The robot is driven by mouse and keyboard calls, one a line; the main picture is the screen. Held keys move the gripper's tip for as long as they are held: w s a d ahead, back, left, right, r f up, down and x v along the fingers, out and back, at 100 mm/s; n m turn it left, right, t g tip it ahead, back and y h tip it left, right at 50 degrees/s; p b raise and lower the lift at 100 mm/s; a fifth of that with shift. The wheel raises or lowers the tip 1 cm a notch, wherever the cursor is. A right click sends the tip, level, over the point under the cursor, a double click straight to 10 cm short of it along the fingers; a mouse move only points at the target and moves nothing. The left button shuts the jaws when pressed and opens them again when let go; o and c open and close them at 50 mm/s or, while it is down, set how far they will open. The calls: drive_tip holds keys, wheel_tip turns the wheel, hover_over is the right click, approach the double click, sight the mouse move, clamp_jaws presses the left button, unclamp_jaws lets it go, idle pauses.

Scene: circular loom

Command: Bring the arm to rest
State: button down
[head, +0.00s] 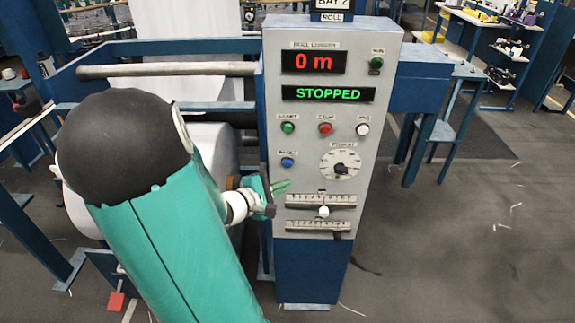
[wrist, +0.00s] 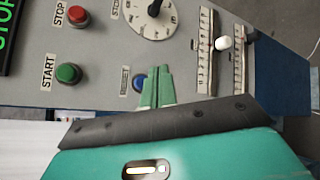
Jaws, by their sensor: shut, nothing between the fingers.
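My gripper (head: 281,187) is in front of the lower left of the grey control panel (head: 276,80), below the blue button (head: 287,162). In the wrist view its two green fingers (wrist: 158,88) are together and hold nothing. They point toward the panel, beside the blue button (wrist: 139,82), which they partly cover. Whether the fingertips touch the panel I cannot tell. My green arm fills the lower left of the head view. The panel displays read "0 m" (head: 313,62) and "STOPPED" (head: 328,94).
The panel carries a green START button (head: 288,128), a red STOP button (head: 325,128), a dial (head: 341,170) and two sliders, the upper with a white knob (head: 323,212). Blue loom frame and a white roll (head: 208,150) stand at left. Open floor (head: 450,240) lies at right.

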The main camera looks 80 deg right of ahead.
idle(0.8)
drive_tip(key=w+a+r+m+t+y, duration=0.1)
drive_tip(key=w+a+t+y, duration=0.15)
drive_tip(key=w+a, duration=0.4)
drive_tip(key=w+a+r+t+y, duration=0.2)
drive_tip(key=w+a+t, duration=0.15)
drive_tip(key=a, duration=0.65)
drive_tip(key=w+a+r+m+t+y, duration=0.1)
drive_tip(key=w+a+t+y, duration=0.15)
drive_tip(key=w+a, duration=0.4)
drive_tip(key=a+r+n+t+y, duration=0.1)
drive_tip(key=a+r+t+y, duration=0.1)
drive_tip(key=a, duration=0.8)
drive_tip(key=w+a+r+n+t+y, duration=0.1)
drive_tip(key=a+r+t+y, duration=0.2)
drive_tip(key=a+r, duration=0.3)
drive_tip(key=a+y, duration=0.1)
drive_tip(key=a, duration=0.4)
drive_tip(key=shift+a, duration=0.2)
drive_tip(key=shift+d, duration=0.2)
